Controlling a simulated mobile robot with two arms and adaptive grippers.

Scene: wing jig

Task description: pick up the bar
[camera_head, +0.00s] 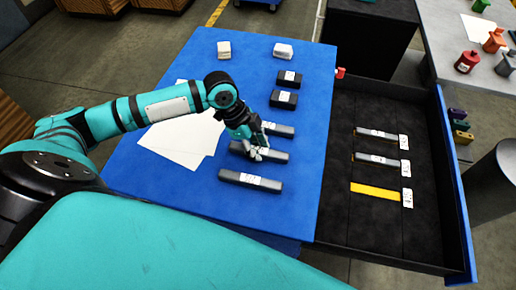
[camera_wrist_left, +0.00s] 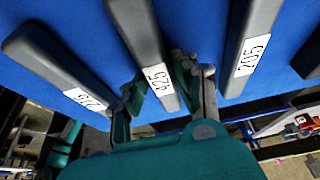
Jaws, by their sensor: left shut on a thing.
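Three grey bars with white labels lie side by side on the blue table top (camera_head: 300,210). The middle bar (camera_head: 276,155) is labelled 425 in the left wrist view (camera_wrist_left: 145,35). My left gripper (camera_head: 257,153) is shut on this bar around its label, with one finger on each side in the left wrist view (camera_wrist_left: 172,84). I cannot tell whether the bar is clear of the table. The bar labelled 205 (camera_wrist_left: 250,25) and the bar labelled 275 (camera_wrist_left: 50,60) lie apart on either side. My right gripper is out of view.
To the right is an open drawer with a black insert (camera_head: 375,225), holding two tagged bars (camera_head: 376,133) and a yellow strip (camera_head: 375,191). Black blocks (camera_head: 284,99) and pale blocks (camera_head: 283,50) stand farther back. Paper sheets (camera_head: 185,140) lie under my left arm.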

